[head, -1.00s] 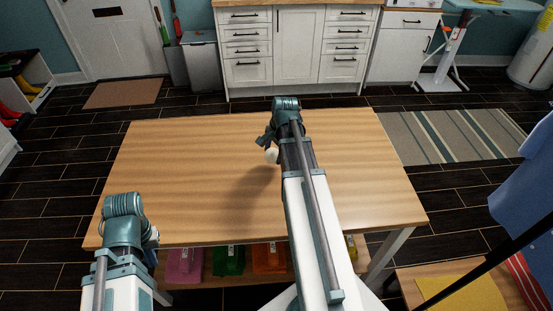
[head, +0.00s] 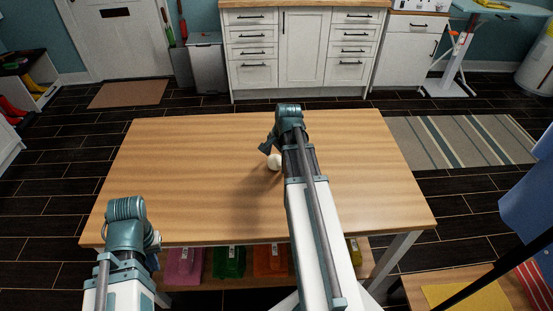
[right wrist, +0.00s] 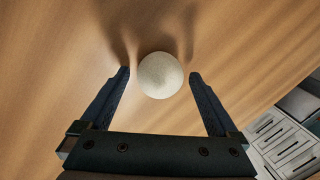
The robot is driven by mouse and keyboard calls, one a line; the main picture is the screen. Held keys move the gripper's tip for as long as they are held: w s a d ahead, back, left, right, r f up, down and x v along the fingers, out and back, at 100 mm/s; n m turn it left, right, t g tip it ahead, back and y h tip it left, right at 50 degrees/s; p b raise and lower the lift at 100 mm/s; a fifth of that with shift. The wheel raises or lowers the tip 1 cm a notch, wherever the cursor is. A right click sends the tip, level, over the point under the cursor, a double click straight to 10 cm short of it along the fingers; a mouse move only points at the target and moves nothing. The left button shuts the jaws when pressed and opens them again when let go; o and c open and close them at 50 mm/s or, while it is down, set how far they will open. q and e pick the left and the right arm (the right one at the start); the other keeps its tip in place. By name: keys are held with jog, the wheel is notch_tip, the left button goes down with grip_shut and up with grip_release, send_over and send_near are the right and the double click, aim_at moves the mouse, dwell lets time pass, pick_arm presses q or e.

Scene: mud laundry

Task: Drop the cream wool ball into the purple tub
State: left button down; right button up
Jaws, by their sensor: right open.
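A magenta tub (head: 184,266), the closest to purple in view, sits on the shelf under the table.
A green tub (head: 230,262), an orange tub (head: 270,261) and a partly hidden yellow one (head: 354,251) share the low shelf. The table top (head: 190,165) is otherwise bare. A bench (head: 440,285) with a yellow cloth stands at the lower right.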

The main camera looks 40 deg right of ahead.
jog(key=shift+r, duration=0.1)
jog(key=p+v, duration=1.2)
jog(key=a+n+g, duration=0.2)
jog(key=a+n, duration=0.7)
jog(key=a, duration=0.9)
jog(key=s+a+n, duration=0.4)
jog(key=a+n, duration=0.2)
jog(key=a, duration=0.3)
jog(key=s+a+n+h, duration=0.1)
jog(key=s+a+n, duration=0.4)
jog(key=a, duration=0.3)
jog(key=shift+s+a+n+g, duration=0.15)
jog(key=shift+a+n+g, duration=0.25)
jog(key=shift+n, duration=0.1)
jog(key=shift+o, duration=0.3)
